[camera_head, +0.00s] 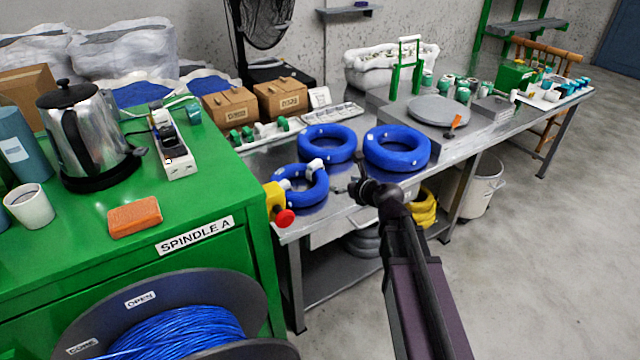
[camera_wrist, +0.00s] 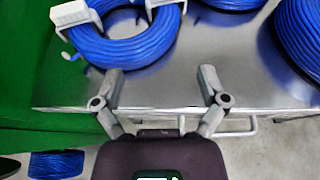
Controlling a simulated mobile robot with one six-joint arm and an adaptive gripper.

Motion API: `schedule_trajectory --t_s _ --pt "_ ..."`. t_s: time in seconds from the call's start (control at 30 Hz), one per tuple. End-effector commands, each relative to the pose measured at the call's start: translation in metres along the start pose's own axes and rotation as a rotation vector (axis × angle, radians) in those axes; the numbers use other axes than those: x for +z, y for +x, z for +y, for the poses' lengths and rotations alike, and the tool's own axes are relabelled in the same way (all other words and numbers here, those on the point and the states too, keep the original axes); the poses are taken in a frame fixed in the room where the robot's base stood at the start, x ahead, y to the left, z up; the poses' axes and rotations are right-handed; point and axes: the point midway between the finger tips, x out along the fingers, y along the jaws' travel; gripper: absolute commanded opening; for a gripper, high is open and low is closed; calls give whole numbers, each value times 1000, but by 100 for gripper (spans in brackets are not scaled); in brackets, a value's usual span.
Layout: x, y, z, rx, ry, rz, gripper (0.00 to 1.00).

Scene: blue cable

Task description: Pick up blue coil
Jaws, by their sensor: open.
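Three blue coils lie on the metal table (camera_head: 325,215). The nearest and smallest coil (camera_head: 311,191) has white clips on it. A second coil (camera_head: 335,156) lies behind it, and a third coil (camera_head: 378,161) lies to the right. In the wrist view the clipped coil (camera_wrist: 124,52) lies ahead and to the left, past the fingertips. Another coil (camera_wrist: 296,40) is cut off at the right edge. My gripper (camera_wrist: 161,80) is open and empty, with the table's front edge below its fingers. In the head view my gripper (camera_head: 365,188) is small, right of the clipped coil and apart from it.
A green cabinet (camera_head: 200,205) with a kettle (camera_head: 85,140) and an orange block (camera_head: 134,217) stands at the left. A yellow box with a red button (camera_head: 279,209) sits at the table's left corner. A turntable (camera_head: 438,110) is farther right. Floor is clear at the right.

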Motion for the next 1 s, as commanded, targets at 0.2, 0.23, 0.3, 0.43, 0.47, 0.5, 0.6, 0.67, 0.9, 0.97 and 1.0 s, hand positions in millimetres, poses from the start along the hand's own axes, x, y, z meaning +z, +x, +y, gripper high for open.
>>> schedule_trajectory --t_s 0.2,0.23,0.3,0.43,0.47,0.5,0.6,0.67,0.9,0.97,1.0 --pt "-16 -6 7 38 -201 68 93" --pt "-19 -7 8 47 -245 83 93" --pt "-28 -11 11 74 -357 120 93" --pt "-48 -20 17 141 -593 196 93" --pt "-53 -22 18 160 -650 215 93" --pt "-60 -26 20 187 -726 239 93" --pt "-76 -36 22 262 -912 295 93" --pt "-86 -42 24 312 -1019 325 93" --pt "-124 -72 26 553 -1424 427 93" --pt "-133 -80 26 623 -1518 446 93" --pt "-139 -86 26 673 -1577 457 93"
